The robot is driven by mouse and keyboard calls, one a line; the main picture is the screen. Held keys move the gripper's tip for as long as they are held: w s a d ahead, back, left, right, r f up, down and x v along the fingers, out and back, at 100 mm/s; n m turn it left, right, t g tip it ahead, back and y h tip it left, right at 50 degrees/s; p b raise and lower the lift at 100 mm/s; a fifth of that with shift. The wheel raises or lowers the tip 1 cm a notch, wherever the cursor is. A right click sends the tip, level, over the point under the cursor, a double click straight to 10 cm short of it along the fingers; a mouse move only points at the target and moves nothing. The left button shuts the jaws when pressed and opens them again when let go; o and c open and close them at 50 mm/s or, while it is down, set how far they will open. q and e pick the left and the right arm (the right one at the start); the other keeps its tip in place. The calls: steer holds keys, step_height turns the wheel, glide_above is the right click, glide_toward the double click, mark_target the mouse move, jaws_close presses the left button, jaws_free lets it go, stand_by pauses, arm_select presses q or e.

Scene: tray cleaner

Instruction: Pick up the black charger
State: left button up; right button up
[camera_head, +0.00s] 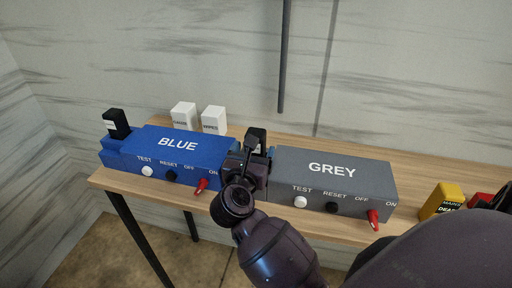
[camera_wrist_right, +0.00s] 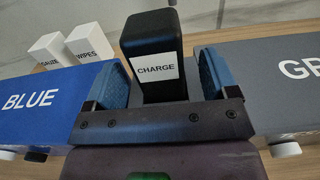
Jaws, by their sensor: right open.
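The black charger is an upright black block with a white label reading CHARGE (camera_wrist_right: 150,42). In the head view its top (camera_head: 256,134) shows between the blue and grey boxes, mostly hidden by my gripper. My right gripper (camera_wrist_right: 165,85) is open, with one blue finger pad on each side of the charger. It also shows in the head view (camera_head: 249,156), in the gap between the boxes. A gap shows between the charger and the right pad; I cannot tell whether the left pad touches it. My left gripper is not in view.
The blue box (camera_head: 178,144) and grey box (camera_head: 332,171) stand close on either side on the wooden table (camera_head: 150,196). Two white blocks (camera_head: 184,115) stand behind the blue box. Another black block (camera_head: 117,122) is at its left end. A yellow block (camera_head: 440,198) stands right.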

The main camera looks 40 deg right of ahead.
steer(key=shift+x, duration=1.15)
steer(key=shift+w+d, duration=0.1)
steer(key=shift+w, duration=0.05)
steer(key=c, duration=1.1)
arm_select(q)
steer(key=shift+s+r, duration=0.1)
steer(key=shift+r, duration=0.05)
arm_select(e)
steer(key=shift+r, duration=0.15)
